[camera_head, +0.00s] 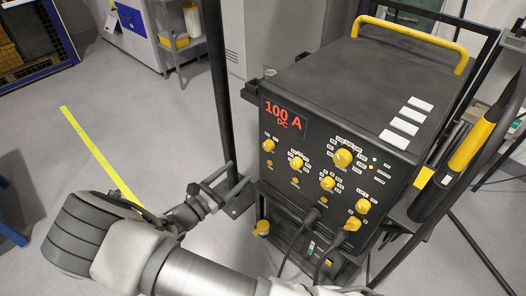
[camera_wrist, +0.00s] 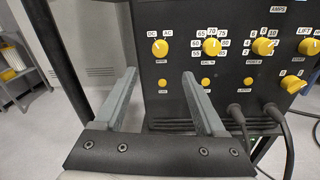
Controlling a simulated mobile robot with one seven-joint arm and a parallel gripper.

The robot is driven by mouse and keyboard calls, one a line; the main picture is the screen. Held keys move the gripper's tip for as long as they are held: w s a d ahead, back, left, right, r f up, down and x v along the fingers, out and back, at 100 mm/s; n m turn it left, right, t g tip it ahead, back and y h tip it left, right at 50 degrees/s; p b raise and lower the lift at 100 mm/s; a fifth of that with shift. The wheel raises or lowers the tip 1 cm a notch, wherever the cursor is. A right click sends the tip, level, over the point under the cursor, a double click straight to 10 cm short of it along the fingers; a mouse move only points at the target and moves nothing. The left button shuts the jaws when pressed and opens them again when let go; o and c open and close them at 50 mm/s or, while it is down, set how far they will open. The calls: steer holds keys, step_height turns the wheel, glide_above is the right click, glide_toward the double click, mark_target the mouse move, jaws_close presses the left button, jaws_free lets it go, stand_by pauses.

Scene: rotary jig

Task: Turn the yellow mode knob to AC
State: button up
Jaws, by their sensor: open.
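The yellow mode knob (camera_wrist: 160,47) is at the upper left of the black front panel in the wrist view, with DC printed at its upper left and AC at its upper right. In the head view it is the knob (camera_head: 268,145) under the display. The red display (camera_head: 283,116) reads 100 A DC. My gripper (camera_wrist: 158,74) is open and empty, its two grey fingers spread below the mode knob in the wrist view. In the head view my gripper (camera_head: 238,176) is to the left of the panel and lower than the knob, apart from it.
Several other yellow knobs (camera_head: 343,158) and small yellow buttons share the panel. Dark cables (camera_wrist: 284,125) plug in low on the panel. A black upright post (camera_head: 218,85) stands left of the machine, close to my gripper. Open floor lies farther left.

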mark_target(266, 147)
steer(key=b+x, duration=0.1)
steer(key=x, duration=1.1)
steer(key=shift+w+d+b, duration=0.25)
steer(key=shift+w+b, duration=0.05)
steer(key=shift+w, duration=0.05)
jaws_close()
